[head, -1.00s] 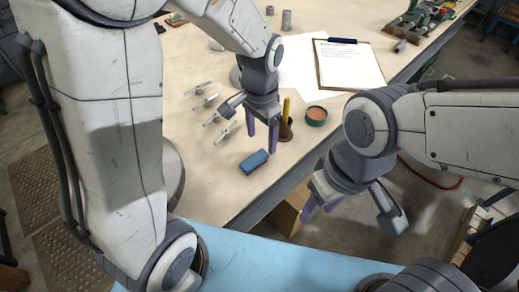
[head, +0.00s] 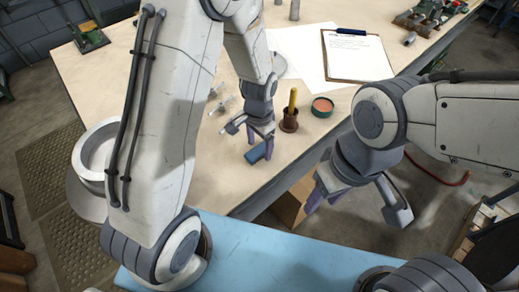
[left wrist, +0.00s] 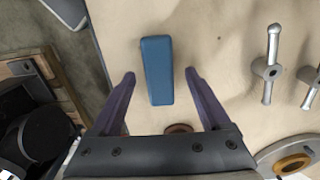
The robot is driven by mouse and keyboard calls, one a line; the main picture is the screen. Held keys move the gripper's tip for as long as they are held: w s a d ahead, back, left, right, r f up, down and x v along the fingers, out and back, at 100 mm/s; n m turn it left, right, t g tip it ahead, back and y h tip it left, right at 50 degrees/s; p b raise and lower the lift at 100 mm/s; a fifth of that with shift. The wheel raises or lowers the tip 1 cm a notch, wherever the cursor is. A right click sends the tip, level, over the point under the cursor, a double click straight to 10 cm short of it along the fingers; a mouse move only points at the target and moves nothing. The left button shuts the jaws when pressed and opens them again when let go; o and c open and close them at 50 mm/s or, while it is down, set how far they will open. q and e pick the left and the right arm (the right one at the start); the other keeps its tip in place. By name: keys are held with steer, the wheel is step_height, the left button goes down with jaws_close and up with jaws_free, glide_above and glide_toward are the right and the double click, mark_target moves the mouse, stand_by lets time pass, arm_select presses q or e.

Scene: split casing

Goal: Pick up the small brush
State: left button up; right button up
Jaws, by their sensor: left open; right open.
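A yellow handle (head: 293,101), which looks like the brush's, stands upright in a small brown pot (head: 289,122) in the head view; its lower end is hidden inside. My left gripper (head: 260,140) is open, pointing down just left of the pot and over a blue block (head: 257,154). In the left wrist view the blue block (left wrist: 157,70) lies ahead of the spread fingers (left wrist: 160,75), with nothing visibly gripped. The yellow handle does not show there. My right gripper (head: 324,198) is open and empty, off the table's edge.
A green round tin (head: 322,107) with orange contents stands right of the pot. A clipboard (head: 357,56) with paper lies behind it. Metal T-shaped pieces (left wrist: 268,68) lie beside the blue block. The table's front edge runs close by the block.

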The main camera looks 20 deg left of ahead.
mark_target(262, 149)
arm_select(q)
steer(key=shift+f, duration=0.25)
jaws_close()
steer(key=shift+r, duration=0.1)
steer(key=shift+w+r, duration=0.1)
steer(key=shift+r, duration=0.3)
steer(key=r, duration=0.3)
steer(key=shift+d+r, duration=0.35)
steer(key=shift+d, duration=0.05)
steer(key=s+d+r, duration=0.1)
steer(key=d+r, duration=0.5)
steer(key=d, duration=0.5)
steer(key=shift+r+b, duration=0.2)
steer(key=shift+b, duration=0.25)
